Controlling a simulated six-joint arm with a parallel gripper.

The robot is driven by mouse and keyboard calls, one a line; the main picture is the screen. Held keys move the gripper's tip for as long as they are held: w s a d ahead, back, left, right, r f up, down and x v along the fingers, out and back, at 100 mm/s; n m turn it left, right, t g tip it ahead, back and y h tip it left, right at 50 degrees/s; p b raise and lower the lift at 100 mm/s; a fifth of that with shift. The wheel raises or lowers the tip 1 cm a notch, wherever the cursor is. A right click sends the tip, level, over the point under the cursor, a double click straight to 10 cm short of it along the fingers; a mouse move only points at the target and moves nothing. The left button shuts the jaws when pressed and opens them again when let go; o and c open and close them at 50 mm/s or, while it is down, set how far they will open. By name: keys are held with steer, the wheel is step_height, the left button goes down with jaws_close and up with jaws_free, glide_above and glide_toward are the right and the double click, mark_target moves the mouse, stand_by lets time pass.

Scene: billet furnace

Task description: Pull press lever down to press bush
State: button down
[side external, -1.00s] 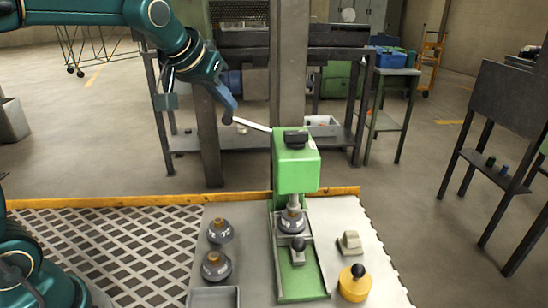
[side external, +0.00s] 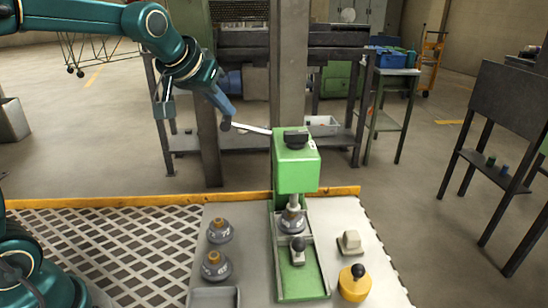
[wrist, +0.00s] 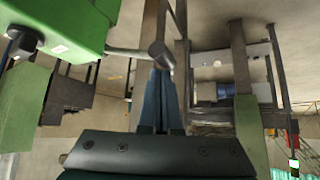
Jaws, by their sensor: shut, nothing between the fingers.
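The green press (side external: 296,172) stands upright on the grey plate. Its pale lever (side external: 252,129) sticks out to the left, close to level, with a dark knob (side external: 226,124) at its end. My gripper (side external: 226,110) is shut with nothing between its fingers, and its blue fingertips sit on or just above the knob. In the wrist view the shut fingers (wrist: 167,88) reach to the lever's knob (wrist: 161,55); exact contact is hard to tell. Under the press head, a grey ram (side external: 293,201) is above a brown-topped bush in a dark round holder (side external: 291,223).
Two dark round pieces with brown tops (side external: 218,232) (side external: 215,267) stand left of the press, near a grey tray (side external: 214,297). A yellow piece with a black knob (side external: 354,284) and a beige block (side external: 349,242) stand right. A dark post (side external: 289,70) rises behind the press.

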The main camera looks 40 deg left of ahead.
steer(key=shift+s+f, duration=0.1)
steer(key=shift+f, duration=0.35)
steer(key=shift+a, duration=0.1)
stand_by(0.4)
steer(key=shift+s+f, duration=0.1)
steer(key=shift+f, duration=0.2)
steer(key=shift+a+f, duration=0.1)
steer(key=shift+f, duration=0.2)
stand_by(0.4)
steer(key=shift+r, duration=3.35)
